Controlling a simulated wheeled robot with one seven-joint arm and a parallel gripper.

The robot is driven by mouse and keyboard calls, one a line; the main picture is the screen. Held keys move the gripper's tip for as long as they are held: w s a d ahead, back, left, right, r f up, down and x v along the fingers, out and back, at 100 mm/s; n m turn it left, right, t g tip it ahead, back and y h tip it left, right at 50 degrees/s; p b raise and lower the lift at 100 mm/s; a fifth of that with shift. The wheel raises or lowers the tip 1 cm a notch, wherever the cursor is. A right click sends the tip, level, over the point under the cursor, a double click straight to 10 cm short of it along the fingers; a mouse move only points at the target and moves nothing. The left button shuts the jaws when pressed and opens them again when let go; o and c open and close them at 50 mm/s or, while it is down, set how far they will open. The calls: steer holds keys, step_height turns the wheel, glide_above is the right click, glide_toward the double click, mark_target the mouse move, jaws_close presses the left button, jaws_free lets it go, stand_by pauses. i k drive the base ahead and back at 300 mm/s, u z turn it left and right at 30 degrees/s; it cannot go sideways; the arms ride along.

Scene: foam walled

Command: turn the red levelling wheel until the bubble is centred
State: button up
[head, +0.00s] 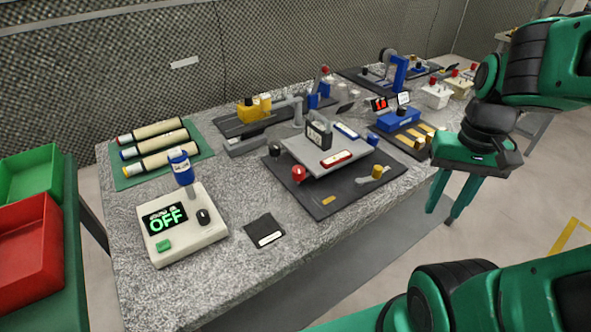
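The red levelling wheel (299,173) is at the near left corner of a tilting grey plate (310,158) on a dark mat (330,200). A red-framed vial (336,159) and a blue-framed vial (346,131) lie on the plate. The bubbles are too small to make out. A black block with a handle (319,135) stands on the plate. A blue wheel (373,139) and a dark wheel (275,148) are at other corners. My gripper (440,216) points down beyond the table's right edge, well apart from the red wheel. Its fingers are apart and empty.
A white box with a green OFF display (182,225) stands at the front left of the speckled table (190,295). A yellow knob (377,171) is on the mat's right. Rollers on a green mat (190,163) lie behind left. Red (30,255) and green (30,172) bins stand far left.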

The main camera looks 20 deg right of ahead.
mark_target(298, 172)
steer(key=k, duration=1.1)
steer(key=z, duration=0.45)
steer(key=i, duration=1.5)
steer(key=z, duration=0.05)
